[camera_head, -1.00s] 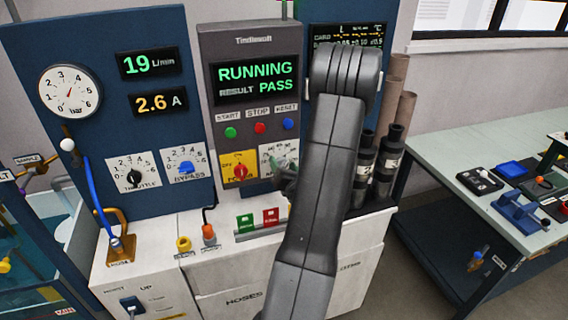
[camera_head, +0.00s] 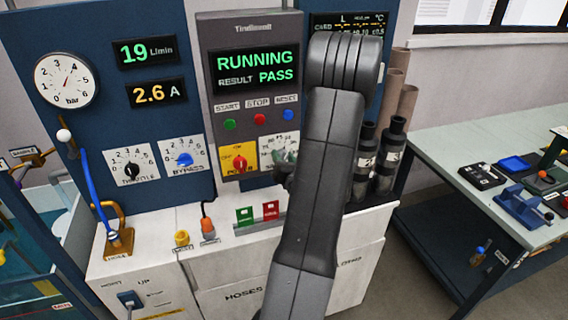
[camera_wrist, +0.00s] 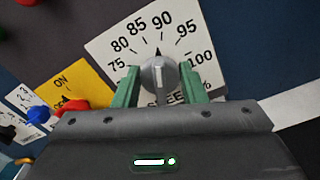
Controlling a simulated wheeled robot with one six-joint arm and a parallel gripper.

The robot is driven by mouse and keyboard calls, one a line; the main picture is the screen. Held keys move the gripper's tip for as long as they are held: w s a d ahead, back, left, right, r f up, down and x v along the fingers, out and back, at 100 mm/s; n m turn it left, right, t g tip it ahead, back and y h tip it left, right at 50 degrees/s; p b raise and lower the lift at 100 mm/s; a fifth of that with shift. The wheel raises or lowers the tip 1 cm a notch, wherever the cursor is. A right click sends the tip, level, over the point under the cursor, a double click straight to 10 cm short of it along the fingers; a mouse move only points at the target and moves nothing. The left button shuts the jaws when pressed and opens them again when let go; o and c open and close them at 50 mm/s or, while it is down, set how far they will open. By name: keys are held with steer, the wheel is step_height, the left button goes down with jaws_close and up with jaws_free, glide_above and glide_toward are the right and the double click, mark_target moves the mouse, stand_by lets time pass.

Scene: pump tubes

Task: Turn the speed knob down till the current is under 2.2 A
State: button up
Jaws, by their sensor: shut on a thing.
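The grey speed knob (camera_wrist: 159,76) is in the middle of the wrist view, on a white dial plate (camera_wrist: 185,32) marked 75 to 100 %. Its pointer is close to 90. My gripper (camera_wrist: 163,82) has its two green fingers on either side of the knob and is shut on it. In the head view my arm hides part of the speed dial (camera_head: 285,141), and the gripper is mostly covered. The current display (camera_head: 156,93) reads 2.6 A.
The flow display (camera_head: 147,51) reads 19 L/min, and the control screen (camera_head: 254,70) says RUNNING, RESULT PASS. The red power switch (camera_head: 240,162) on its yellow plate is just left of the speed dial. Black cylinders (camera_head: 388,165) stand to the right of my arm.

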steer(key=n+b, duration=0.1)
steer(key=b, duration=0.1)
steer(key=n+b, duration=0.1)
steer(key=b, duration=0.1)
steer(key=shift+f+n, duration=0.25)
steer(key=shift+n, duration=0.15)
steer(key=shift+r+n+b, duration=0.15)
steer(key=shift+n+b, duration=0.65)
steer(key=shift+b, duration=0.35)
steer(key=shift+r, duration=0.1)
steer(key=o, duration=1)
steer(key=shift+c, duration=0.2)
steer(key=b+v, duration=0.2)
steer(key=v, duration=1.2)
steer(key=shift+w+a, duration=0.1)
